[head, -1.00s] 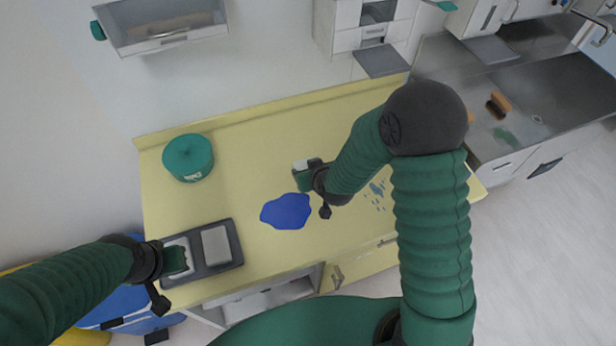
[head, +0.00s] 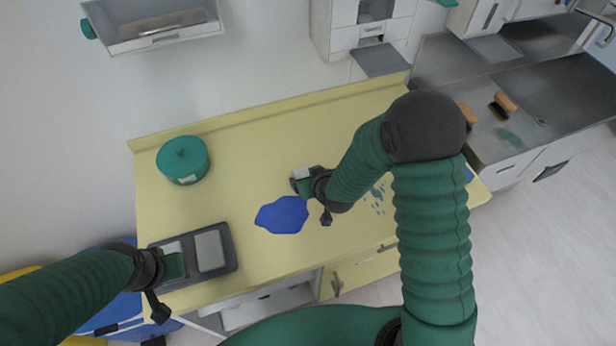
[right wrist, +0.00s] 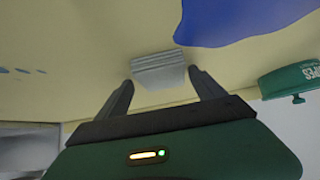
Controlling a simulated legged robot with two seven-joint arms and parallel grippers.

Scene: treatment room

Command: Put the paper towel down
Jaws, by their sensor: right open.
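The paper towel, a small pale grey-white folded pad (right wrist: 158,70), is at the yellow counter surface just ahead of my right gripper. In the head view the paper towel (head: 304,172) shows only partly, behind the right gripper (head: 302,184). In the right wrist view the two fingers of the right gripper (right wrist: 160,88) stand apart on either side of the pad's near end. A gap shows between each finger and the pad. My left gripper (head: 172,268) is over the left pad of a dark tray (head: 232,262); its fingers are too hidden to read.
A flat blue patch (head: 282,215) lies beside the right gripper, with blue drops (head: 377,200) to the right. A green round container (head: 183,160) stands at the back left of the yellow counter (head: 245,150). A metal sink area (head: 560,100) is at the right.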

